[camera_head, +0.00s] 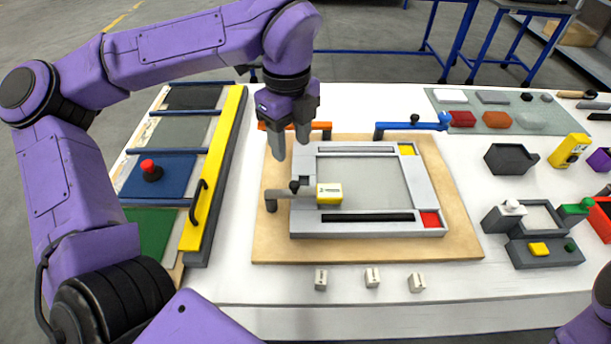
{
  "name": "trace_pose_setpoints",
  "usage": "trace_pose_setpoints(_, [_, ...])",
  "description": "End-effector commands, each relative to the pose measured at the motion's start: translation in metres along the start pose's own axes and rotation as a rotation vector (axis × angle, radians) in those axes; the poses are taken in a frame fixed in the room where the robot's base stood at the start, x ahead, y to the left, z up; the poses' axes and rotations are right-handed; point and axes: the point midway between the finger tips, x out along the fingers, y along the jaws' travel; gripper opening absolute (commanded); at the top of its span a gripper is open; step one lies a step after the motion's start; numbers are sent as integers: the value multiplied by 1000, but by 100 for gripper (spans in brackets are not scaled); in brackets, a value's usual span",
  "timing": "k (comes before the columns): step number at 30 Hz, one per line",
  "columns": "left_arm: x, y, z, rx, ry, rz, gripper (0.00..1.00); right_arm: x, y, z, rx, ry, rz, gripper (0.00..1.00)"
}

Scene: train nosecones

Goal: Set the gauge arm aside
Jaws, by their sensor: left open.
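A grey swing arm (285,193) with a black knob and a yellow-and-white block (329,194) at its end, which looks like the gauge arm, reaches from a post over the left side of a pale grey rectangular frame (433,199). The frame lies on a wooden board (270,238). The block sits over the frame's inner left edge. My left gripper (290,146) points down above the frame's upper left corner, open and empty, behind and above the grey arm's knob and apart from it. My right gripper is out of view.
An orange arm (318,126) and a blue arm (410,126) stand at the board's back edge. A yellow bar with a black handle (212,180) lies left. Three small pale blocks (372,278) lie in front. Trays and parts crowd the right side.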

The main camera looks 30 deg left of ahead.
Motion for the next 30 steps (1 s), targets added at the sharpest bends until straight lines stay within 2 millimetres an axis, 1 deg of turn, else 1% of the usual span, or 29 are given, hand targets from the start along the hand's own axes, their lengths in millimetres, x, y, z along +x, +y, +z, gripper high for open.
trace_pose_setpoints(1, [8, -1, -1, 2, 0, 0, 50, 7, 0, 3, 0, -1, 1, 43])
trace_pose_setpoints(5, [15, -1, -1, 4, 0, 3, 50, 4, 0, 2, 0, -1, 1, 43])
trace_pose_setpoints(7, [26, -1, -1, 5, 2, 6, 50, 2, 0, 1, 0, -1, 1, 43])
trace_pose_setpoints(15, [86, 0, -1, 4, 2, 6, 50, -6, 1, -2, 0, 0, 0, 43])
trace_pose_setpoints(18, [101, 0, 0, 2, 1, 3, 50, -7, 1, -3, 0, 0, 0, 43])
trace_pose_setpoints(22, [110, 0, 0, 1, 1, 1, 50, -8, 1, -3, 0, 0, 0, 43])
trace_pose_setpoints(29, [112, 0, 0, 1, 0, 0, 50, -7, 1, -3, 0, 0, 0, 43])
trace_pose_setpoints(30, [112, 0, 0, 0, 0, 0, 41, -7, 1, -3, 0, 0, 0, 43])
